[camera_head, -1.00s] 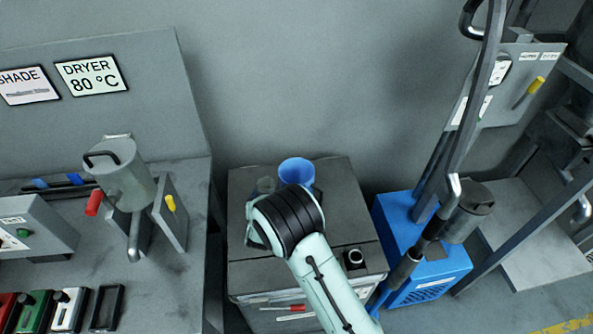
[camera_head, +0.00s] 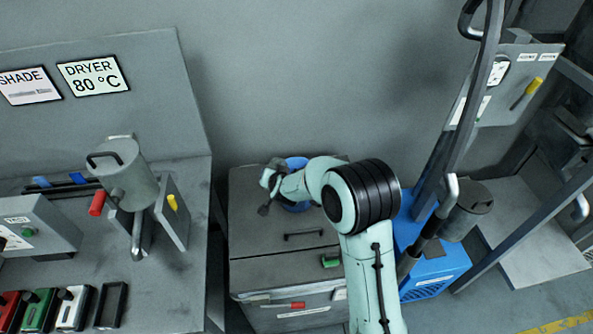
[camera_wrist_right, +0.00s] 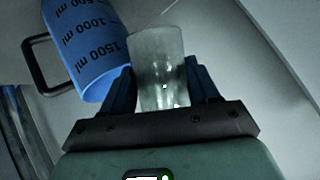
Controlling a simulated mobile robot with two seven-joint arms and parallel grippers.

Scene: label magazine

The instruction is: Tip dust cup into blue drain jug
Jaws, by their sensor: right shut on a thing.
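The blue drain jug (camera_head: 297,163) stands on the grey cabinet, partly hidden behind my right arm. In the right wrist view the jug (camera_wrist_right: 88,45) is at the upper left, with volume marks and a dark handle. My right gripper (camera_wrist_right: 160,68) is shut on the dust cup (camera_wrist_right: 158,50), a cloudy translucent cup between its two dark fingers. The cup is beside the jug in that view, its wider end away from the gripper. I cannot tell its exact tilt or whether it touches the jug. In the head view the cup is not clear. My left gripper is not in view.
The grey cabinet (camera_head: 255,243) has a dark handle on top and free room at its front left. A bench (camera_head: 70,265) with a dryer hopper (camera_head: 128,180) stands left. A blue machine (camera_head: 435,273) with a pipe stands right.

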